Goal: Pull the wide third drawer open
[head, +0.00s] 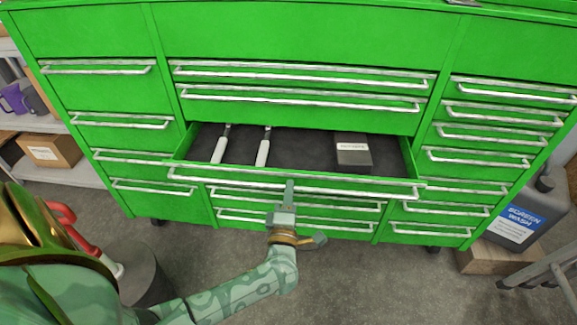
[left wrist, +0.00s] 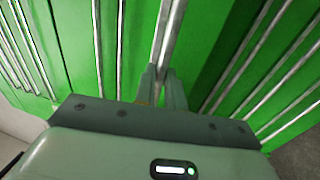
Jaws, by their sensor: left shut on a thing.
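The wide third drawer (head: 300,160) of the green tool cabinet stands pulled out in the head view. Two white-handled tools (head: 220,147) and a dark grey box (head: 352,153) with a pale label lie on its dark liner. Its long metal handle (head: 350,191) runs along the front. My left gripper (head: 289,188) is shut on this handle near its middle. The left wrist view shows the fingers (left wrist: 163,85) closed around the handle bar (left wrist: 172,35). My right gripper is not in view.
Closed drawers with metal handles surround the open one, in side columns (head: 505,115) and below. A shelf with a cardboard box (head: 50,150) stands at the left. A grey jug (head: 523,220) stands at the right. Grey floor (head: 370,285) is clear in front.

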